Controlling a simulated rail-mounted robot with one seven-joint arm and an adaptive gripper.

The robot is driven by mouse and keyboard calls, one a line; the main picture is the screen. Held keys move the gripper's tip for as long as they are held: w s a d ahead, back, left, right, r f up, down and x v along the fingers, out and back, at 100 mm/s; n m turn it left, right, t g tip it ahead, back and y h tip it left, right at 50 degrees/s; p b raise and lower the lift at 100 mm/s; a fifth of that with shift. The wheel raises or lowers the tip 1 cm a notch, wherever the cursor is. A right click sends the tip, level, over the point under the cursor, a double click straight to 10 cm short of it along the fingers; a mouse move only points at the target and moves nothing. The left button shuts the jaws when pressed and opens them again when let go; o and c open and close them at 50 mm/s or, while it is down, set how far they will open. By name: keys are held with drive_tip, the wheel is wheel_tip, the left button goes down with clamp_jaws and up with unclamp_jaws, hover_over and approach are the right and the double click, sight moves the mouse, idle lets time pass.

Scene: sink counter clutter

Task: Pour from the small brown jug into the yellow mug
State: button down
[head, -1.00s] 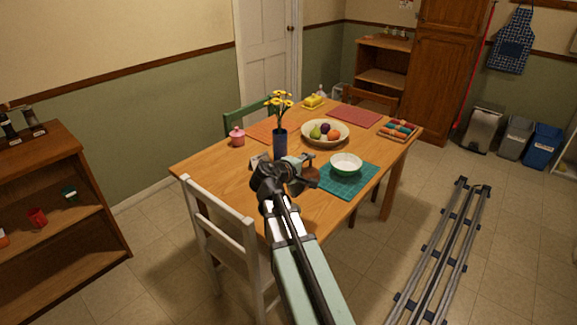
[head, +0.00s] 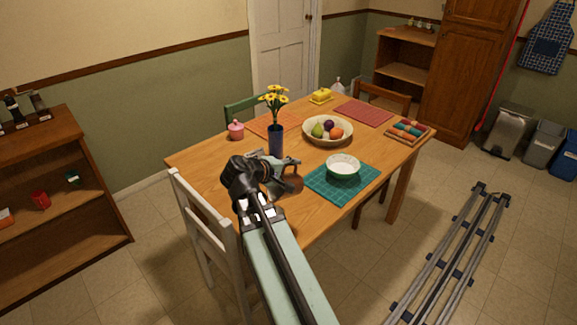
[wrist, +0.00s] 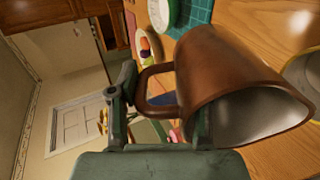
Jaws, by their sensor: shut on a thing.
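The small brown jug (wrist: 222,82) fills the middle of the wrist view. My gripper (wrist: 142,108) is shut on its handle, and the gripper also shows over the table in the head view (head: 280,171). The jug is strongly tilted, its pale inside facing the lower right of the wrist view. No flow from its mouth can be made out. A yellowish rim with a grey inside, apparently the yellow mug (wrist: 288,72), is cut off at the right edge, close to the jug's mouth.
On the table, a white-and-green bowl (head: 343,167) stands on a teal mat (head: 322,187), right of my gripper. A blue vase of yellow flowers (head: 276,140) stands just behind it. A fruit bowl (head: 308,138) and pink pot (head: 236,131) are farther back. A white chair (head: 203,225) is at the left.

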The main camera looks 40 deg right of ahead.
sight(295, 173)
drive_tip(key=y+p, duration=0.1)
drive_tip(key=p, duration=0.1)
drive_tip(key=d+y+p, duration=0.1)
drive_tip(key=shift+w+d+r+p, duration=0.1)
drive_tip(key=shift+r+p, duration=0.2)
drive_tip(key=shift+p, duration=0.05)
drive_tip(key=y+p, duration=0.1)
drive_tip(key=d+f+y+p, duration=0.1)
drive_tip(key=y+p, duration=0.1)
drive_tip(key=shift+w+g+y, duration=0.1)
drive_tip(key=shift+g+y, duration=0.2)
wheel_tip(295, 173, down, 2)
drive_tip(key=y+p, duration=0.2)
drive_tip(key=p, duration=0.1)
drive_tip(key=y+p, duration=0.1)
drive_tip(key=p, duration=0.2)
drive_tip(key=shift+a+f+y, duration=0.15)
drive_tip(key=shift+y, duration=0.25)
drive_tip(key=f+y+p, duration=0.1)
drive_tip(key=a+f+y, duration=0.1)
drive_tip(key=shift+f+g+y+p, duration=0.2)
drive_tip(key=shift+g+y+p, duration=0.2)
drive_tip(key=shift+a+f+y, duration=0.15)
drive_tip(key=shift+f+y, duration=0.15)
